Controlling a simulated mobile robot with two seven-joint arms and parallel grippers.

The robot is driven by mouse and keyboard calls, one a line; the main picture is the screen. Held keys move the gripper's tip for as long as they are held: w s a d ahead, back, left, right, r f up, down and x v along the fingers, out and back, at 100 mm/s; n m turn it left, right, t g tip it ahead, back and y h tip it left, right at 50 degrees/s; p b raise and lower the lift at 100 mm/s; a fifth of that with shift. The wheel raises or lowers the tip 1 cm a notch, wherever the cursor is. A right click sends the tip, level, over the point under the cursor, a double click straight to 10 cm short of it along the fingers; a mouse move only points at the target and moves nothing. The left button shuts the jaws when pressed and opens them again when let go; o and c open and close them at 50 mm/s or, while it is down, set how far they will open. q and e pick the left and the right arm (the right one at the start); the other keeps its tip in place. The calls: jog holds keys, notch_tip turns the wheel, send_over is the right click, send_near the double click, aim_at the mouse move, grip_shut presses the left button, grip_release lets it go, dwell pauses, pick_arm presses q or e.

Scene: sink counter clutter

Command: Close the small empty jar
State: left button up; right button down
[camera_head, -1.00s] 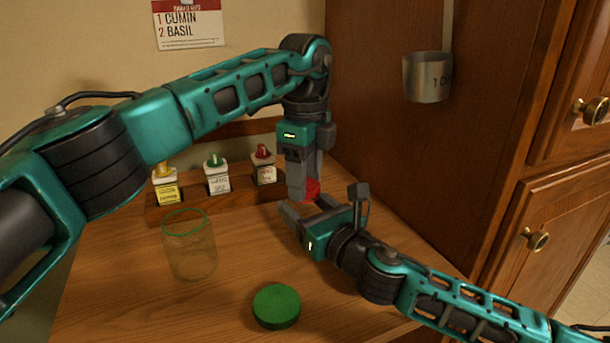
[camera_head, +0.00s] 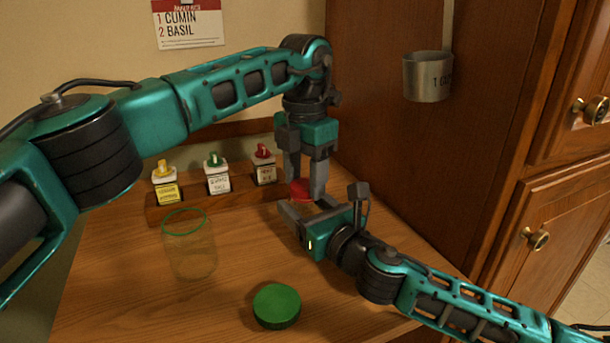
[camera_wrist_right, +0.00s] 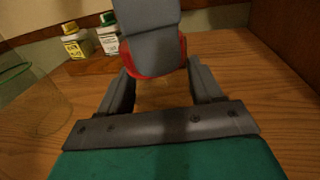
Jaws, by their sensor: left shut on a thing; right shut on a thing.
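A red lid (camera_head: 300,191) is between the fingers of my left gripper (camera_head: 305,188), which points down and is shut on it. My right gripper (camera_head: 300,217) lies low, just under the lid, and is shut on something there. This is likely the clear small jar, whose body I cannot make out. In the right wrist view the red lid (camera_wrist_right: 160,68) shows behind a grey left finger, above the space between my right gripper's fingers (camera_wrist_right: 162,85). I cannot tell how tightly the lid sits.
A larger clear jar with a green rim (camera_head: 190,250) stands open at the left. A green lid (camera_head: 277,306) lies on the counter in front. A wooden rack (camera_head: 180,211) holds several spice bottles at the back. A metal cup (camera_head: 427,77) hangs at the right.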

pick_arm(q)
jog(key=m, duration=0.7)
jog(key=shift+m, duration=0.4)
jog(key=m, duration=0.6)
jog(key=shift+m, duration=0.4)
jog(key=o, duration=1.2)
jog(key=shift+o, duration=0.2)
notch_tip(320, 180, up, 12)
